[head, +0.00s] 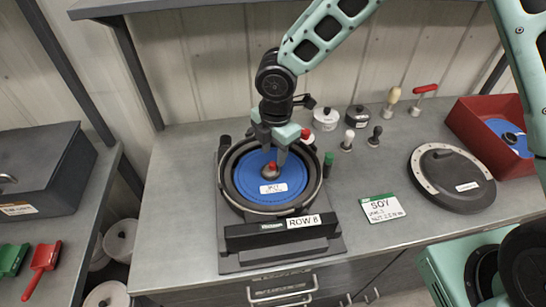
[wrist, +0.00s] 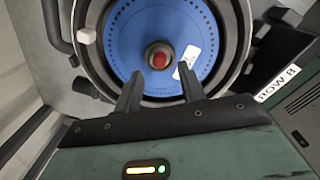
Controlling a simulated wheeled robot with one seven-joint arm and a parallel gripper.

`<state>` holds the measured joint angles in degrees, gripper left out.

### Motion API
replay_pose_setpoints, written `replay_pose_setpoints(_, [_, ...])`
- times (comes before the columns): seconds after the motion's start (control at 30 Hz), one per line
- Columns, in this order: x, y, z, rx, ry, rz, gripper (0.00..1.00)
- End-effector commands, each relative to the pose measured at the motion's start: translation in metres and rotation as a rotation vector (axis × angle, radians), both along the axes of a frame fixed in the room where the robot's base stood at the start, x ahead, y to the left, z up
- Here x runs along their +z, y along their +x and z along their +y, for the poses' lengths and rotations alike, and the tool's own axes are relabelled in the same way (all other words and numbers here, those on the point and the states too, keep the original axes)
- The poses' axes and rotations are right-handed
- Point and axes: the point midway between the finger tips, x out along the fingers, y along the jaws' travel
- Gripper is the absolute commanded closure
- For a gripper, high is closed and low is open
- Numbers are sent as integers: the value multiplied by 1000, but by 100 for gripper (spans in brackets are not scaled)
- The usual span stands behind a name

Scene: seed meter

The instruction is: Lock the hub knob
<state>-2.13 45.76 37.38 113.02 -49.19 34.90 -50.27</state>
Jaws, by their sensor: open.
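The seed meter (head: 231,192) stands on the bench with a blue disc (head: 290,186) seated in its dark round housing. The hub knob (head: 270,171), with a red top, is at the disc's centre. In the wrist view the hub knob (wrist: 159,57) shows as a round brownish hub with a red middle, beyond my fingertips. My gripper (head: 272,155) is above the disc, pointing down, with its fingers around or just above the knob. In the wrist view my gripper (wrist: 160,85) is open, with the knob ahead of the gap. Whether the fingers touch the knob cannot be told.
A white SOY card (head: 382,208) and a round black lid (head: 452,178) lie to the right. A red bin (head: 475,122) holds another blue disc. Several small knobs and handled tools stand behind. A ROW 8 label (head: 303,221) is on the meter's front.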

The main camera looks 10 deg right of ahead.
Motion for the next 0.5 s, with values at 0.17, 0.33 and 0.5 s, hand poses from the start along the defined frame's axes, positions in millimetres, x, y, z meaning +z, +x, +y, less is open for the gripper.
replay_pose_setpoints(0.17, [-25, 1, 1, 1, 0, 2, 60])
replay_pose_setpoints(0.33, [-36, 1, 1, 0, 0, 0, 60])
replay_pose_setpoints(0.5, [-37, 2, 1, -1, 1, -1, 60])
